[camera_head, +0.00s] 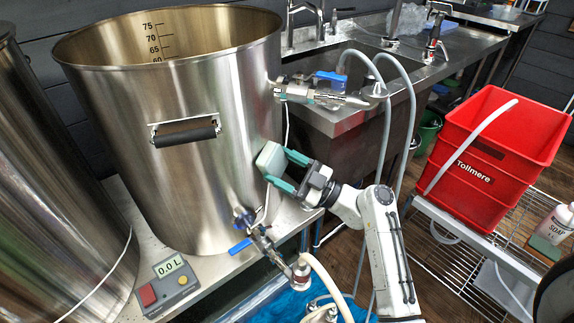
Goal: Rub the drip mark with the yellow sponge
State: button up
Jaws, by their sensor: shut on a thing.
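My gripper (280,170), with teal fingers, is shut on a pale grey-green block (270,158) that looks like a sponge; I see no yellow on it. The block is at the right side of the large steel kettle (110,120), close to or against its wall; I cannot tell whether it touches. It is below the upper valve and above the lower valve. I cannot make out a drip mark on the kettle; the block and fingers cover part of the wall there.
The upper valve (318,92) with hoses and the lower valve (262,240) jut out near my gripper. A grey display box (168,285) reads 0.0 L. A red crate (490,160), a soap bottle (556,222) and a green-topped block (545,252) are at right.

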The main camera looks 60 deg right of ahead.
aim_at(272, 166)
jog(key=shift+a+b, duration=0.4)
jog(key=shift+a, duration=1.05)
jog(key=shift+s+r+p, duration=0.1)
jog(key=shift+r+p, duration=0.3)
jog(key=shift+r, duration=0.65)
jog(key=shift+d+f+b, duration=0.2)
jog(key=shift+d+b, duration=0.75)
jog(key=shift+b, duration=0.15)
jog(key=shift+w+d+r+b, duration=0.1)
jog(key=shift+d+b, duration=0.25)
jog(key=shift+d, duration=0.1)
jog(key=shift+w+d+r+b, duration=0.1)
jog(key=shift+d+b, duration=0.2)
jog(key=shift+d, duration=0.15)
jog(key=d+b, duration=0.3)
jog(key=shift+d+f, duration=0.1)
jog(key=shift+d, duration=0.05)
jog(key=shift+w+b, duration=0.2)
jog(key=shift+b, duration=0.5)
